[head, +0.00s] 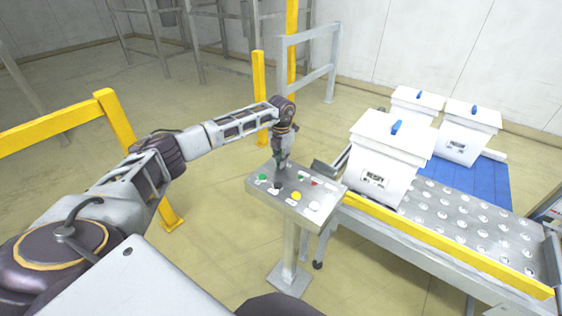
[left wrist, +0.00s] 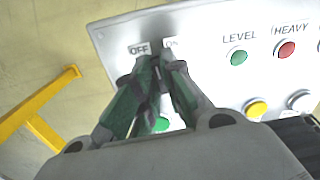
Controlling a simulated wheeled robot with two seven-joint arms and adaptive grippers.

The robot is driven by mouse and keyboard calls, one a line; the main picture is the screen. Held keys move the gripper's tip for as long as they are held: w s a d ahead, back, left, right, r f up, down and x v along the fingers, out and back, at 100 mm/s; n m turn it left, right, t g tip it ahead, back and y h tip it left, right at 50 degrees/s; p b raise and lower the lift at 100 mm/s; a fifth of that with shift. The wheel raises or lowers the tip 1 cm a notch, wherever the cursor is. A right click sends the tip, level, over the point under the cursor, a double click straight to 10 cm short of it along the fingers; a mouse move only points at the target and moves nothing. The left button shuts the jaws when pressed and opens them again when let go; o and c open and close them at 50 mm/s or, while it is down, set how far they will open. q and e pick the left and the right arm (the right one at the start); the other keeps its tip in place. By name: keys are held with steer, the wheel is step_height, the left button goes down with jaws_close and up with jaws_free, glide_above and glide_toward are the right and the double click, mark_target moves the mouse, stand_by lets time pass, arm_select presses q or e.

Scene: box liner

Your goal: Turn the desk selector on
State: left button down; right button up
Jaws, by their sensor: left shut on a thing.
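The desk (head: 322,196) is a grey, tilted control panel on a post in the middle of the head view. In the left wrist view its panel (left wrist: 219,88) carries an OFF label (left wrist: 139,49) and an ON label (left wrist: 172,43). My left gripper (head: 279,182) points down onto the panel. In the left wrist view its green-and-dark fingers (left wrist: 157,68) are closed together just below these two labels. The selector is hidden between the fingers, so its direction cannot be read. My right gripper is not in view.
The panel also has a green button (left wrist: 238,56), a red button (left wrist: 287,49), a yellow button (left wrist: 256,107) and a white button (left wrist: 301,100). A ball-topped conveyor (head: 462,222) with white lidded boxes (head: 391,150) stands right of the desk. Yellow rails (head: 117,122) stand at left.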

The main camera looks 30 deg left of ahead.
arm_select(q)
steer(key=m, duration=0.3)
steer(key=shift+b, duration=0.35)
steer(key=m, duration=0.3)
steer(key=shift+d+b, duration=0.1)
steer(key=shift+b, duration=0.25)
steer(key=shift+m, duration=0.5)
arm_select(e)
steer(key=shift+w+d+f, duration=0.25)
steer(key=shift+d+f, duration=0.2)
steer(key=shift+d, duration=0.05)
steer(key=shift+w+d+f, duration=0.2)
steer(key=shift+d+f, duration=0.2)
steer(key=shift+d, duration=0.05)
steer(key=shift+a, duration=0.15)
arm_select(q)
steer(key=c, duration=1.5)
jaws_free()
steer(key=shift+r, duration=6.05)
steer(key=shift+s+f, duration=0.1)
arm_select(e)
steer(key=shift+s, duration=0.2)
